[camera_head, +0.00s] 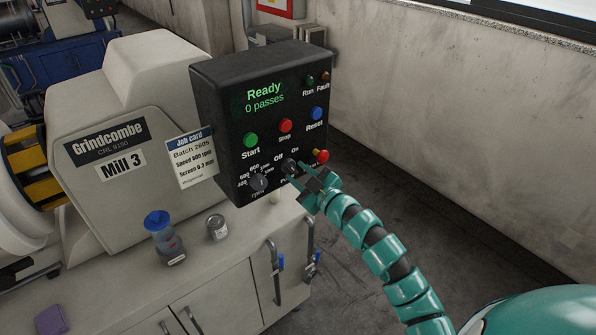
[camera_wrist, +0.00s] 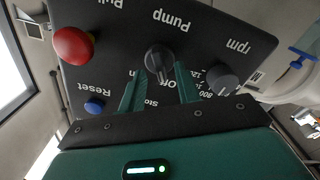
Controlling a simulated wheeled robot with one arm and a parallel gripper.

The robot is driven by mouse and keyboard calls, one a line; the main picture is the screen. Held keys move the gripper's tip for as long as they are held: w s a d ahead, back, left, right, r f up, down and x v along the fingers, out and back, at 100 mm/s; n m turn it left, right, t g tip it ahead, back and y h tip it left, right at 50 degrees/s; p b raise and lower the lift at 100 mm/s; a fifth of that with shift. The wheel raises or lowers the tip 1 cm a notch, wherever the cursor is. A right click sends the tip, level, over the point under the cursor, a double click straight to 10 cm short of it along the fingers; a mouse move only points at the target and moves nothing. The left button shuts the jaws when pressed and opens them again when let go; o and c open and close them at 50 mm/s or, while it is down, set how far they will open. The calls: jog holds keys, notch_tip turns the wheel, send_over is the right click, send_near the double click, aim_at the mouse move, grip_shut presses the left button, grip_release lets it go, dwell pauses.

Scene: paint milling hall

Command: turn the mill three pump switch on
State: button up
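The black pump switch (camera_head: 289,164) sits low on the Mill 3 control panel (camera_head: 222,105), with "Off" and "On" marked above it. In the wrist view the panel appears upside down, and the pump switch (camera_wrist: 158,58) is a round knob with a raised grip under the word "Pump". My gripper (camera_head: 296,174) is at the panel's lower right and partly covers the switch's surroundings. In the wrist view my gripper (camera_wrist: 161,78) is open, its two green fingers on either side of the knob's grip. A small gap seems to show on each side. I cannot tell which mark the switch points at.
The rpm knob (camera_head: 259,182) is close on the left. The red emergency knob (camera_head: 320,156) is close on the right. The display (camera_head: 264,97) reads "Ready, 0 passes".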

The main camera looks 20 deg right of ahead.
jog(key=shift+w+a, duration=0.15)
jog(key=shift+w, duration=0.25)
grip_shut()
jog(key=m+b, duration=0.1)
jog(key=m, duration=0.3)
jog(key=m+b, duration=0.1)
jog(key=m, duration=0.3)
jog(key=m+b, duration=0.1)
jog(key=m, duration=0.3)
jog(key=shift+d, duration=0.25)
dwell(0.5)
